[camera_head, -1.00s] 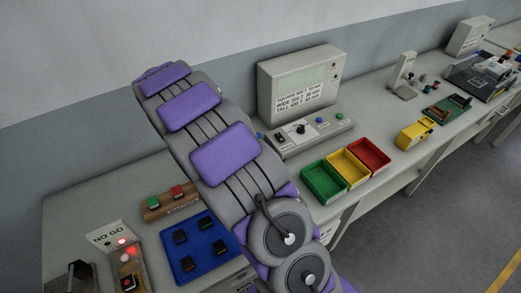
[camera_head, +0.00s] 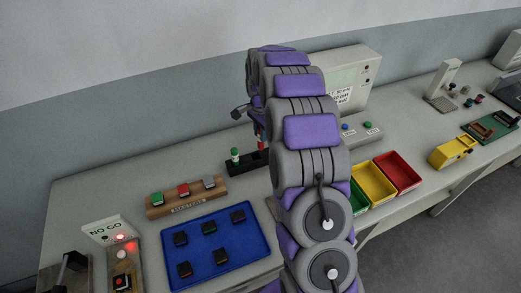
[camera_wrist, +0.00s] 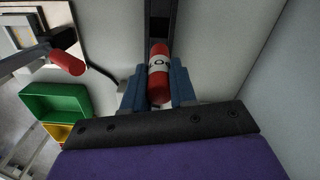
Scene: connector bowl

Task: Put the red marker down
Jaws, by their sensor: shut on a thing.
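My gripper (camera_wrist: 158,84) shows in the wrist view with its blue fingers shut on the red marker (camera_wrist: 159,62). The marker is red with a white lettered band. A long black holder (camera_wrist: 161,18) lies beyond its end; I cannot tell whether they touch. In the head view my arm hides most of my gripper. A black holder (camera_head: 236,168) stands on the bench left of my arm, with a green-capped marker (camera_head: 235,156) upright in it. A red sliver (camera_head: 261,140) shows above the holder beside my arm, partly hidden.
A wooden block (camera_head: 187,203) with coloured switches and a blue tray (camera_head: 215,258) with several black parts lie in front of the holder. Green, yellow (camera_head: 374,185) and red bins stand right of my arm. A grey display unit (camera_head: 365,65) is behind it.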

